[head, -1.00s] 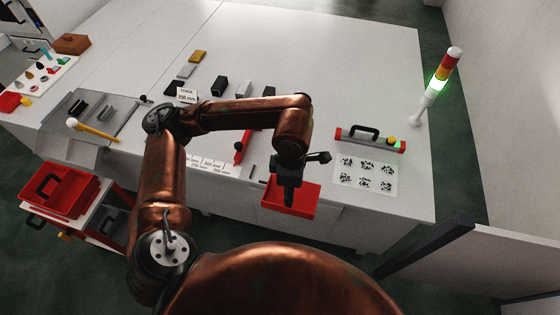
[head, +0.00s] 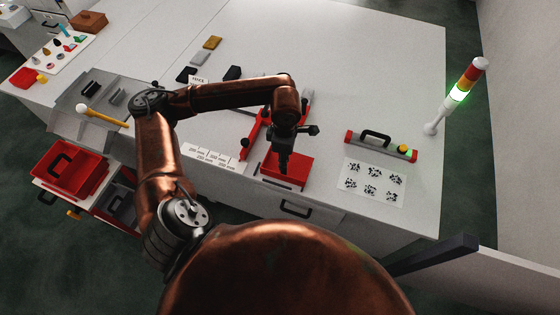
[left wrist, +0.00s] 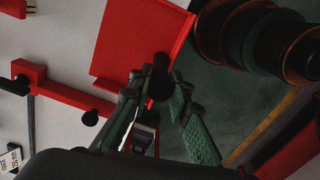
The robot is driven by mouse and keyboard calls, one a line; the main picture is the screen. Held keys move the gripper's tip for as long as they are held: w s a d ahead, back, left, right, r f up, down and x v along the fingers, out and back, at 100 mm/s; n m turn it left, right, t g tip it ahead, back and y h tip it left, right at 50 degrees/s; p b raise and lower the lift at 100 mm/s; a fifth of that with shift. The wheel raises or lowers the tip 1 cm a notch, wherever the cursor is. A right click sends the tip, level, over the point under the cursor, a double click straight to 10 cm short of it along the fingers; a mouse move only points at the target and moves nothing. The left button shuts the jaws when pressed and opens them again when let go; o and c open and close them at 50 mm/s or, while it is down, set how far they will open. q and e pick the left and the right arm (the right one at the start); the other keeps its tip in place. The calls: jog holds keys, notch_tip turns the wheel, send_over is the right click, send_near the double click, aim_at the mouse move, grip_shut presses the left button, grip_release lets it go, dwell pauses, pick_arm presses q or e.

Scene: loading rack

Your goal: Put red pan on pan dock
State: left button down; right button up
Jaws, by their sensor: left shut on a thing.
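The red pan (head: 298,168) hangs from my left gripper (head: 284,165) at the front edge of the table in the head view. In the left wrist view my left gripper (left wrist: 162,82) is shut on its dark handle (left wrist: 160,72), with the red pan (left wrist: 140,40) beyond the fingertips. A red fixture with black knobs (head: 250,138), which looks like the pan dock, is just left of and behind the pan. It also shows as a red bar (left wrist: 62,90) in the left wrist view, apart from the pan. My arm hides part of the fixture. Whether the pan touches the table is unclear. My right gripper is out of view.
A signal tower (head: 460,92) stands at the right edge. Red bins (head: 68,168) are on a cart at left. The table's back right is clear.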

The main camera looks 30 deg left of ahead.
pick_arm(q)
jog(key=a+f, duration=0.1)
jog(key=w+a+f, duration=0.1)
jog(key=shift+f, duration=0.3)
jog(key=shift+w+a+f+p, duration=0.15)
jog(key=shift+a+f+p, duration=0.2)
jog(key=shift+f, duration=0.1)
notch_tip(320, 180, down, 2)
jog(key=shift+f+p, duration=0.15)
jog(key=shift+p, duration=0.45)
jog(key=shift+f, duration=0.6)
jog(key=c, duration=1.8)
grip_release()
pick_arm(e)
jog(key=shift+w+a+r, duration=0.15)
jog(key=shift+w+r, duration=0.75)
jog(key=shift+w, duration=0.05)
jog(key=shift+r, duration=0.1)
